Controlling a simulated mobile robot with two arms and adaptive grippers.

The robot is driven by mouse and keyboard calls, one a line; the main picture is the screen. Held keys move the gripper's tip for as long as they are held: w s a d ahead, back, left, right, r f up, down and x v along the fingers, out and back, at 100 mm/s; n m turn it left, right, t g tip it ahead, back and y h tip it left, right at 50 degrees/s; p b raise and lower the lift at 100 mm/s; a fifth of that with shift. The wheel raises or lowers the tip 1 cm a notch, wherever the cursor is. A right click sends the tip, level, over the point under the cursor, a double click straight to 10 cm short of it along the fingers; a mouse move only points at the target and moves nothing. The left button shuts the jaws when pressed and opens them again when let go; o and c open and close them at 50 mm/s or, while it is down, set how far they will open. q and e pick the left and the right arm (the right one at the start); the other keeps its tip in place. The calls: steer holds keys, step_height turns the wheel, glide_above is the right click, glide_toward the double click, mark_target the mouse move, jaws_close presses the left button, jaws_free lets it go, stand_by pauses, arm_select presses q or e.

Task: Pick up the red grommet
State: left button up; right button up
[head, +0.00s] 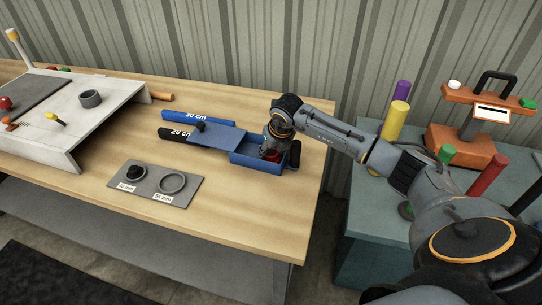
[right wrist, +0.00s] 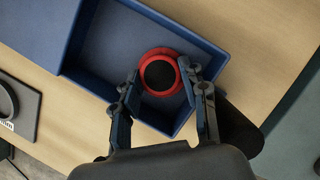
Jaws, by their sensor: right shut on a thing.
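The red grommet (right wrist: 150,56), a red ring with a dark round centre, is inside an open blue box (right wrist: 104,46). In the head view the box (head: 246,159) stands at the right end of the wooden bench, and only a bit of the grommet (head: 271,155) shows below the gripper. My right gripper (right wrist: 161,75) reaches down into the box, with one finger on each side of the grommet, and is shut on it. It also shows in the head view (head: 272,149). The grommet appears low in the box; its underside is hidden. My left gripper is not in view.
A blue lid-like panel (head: 216,136) adjoins the box's left side. A teal table (head: 363,215) with several coloured cylinders is right.

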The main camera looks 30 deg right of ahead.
mark_target(272, 153)
steer(key=shift+r+b, duration=0.35)
steer(key=shift+r, duration=0.05)
step_height(272, 153, up, 2)
steer(key=shift+w+r+b, duration=0.1)
steer(key=shift+b, duration=0.65)
steer(key=s+a+r+b, duration=0.3)
steer(key=s+a+r, duration=0.6)
steer(key=a+r, duration=0.1)
steer(key=shift+a, duration=0.4)
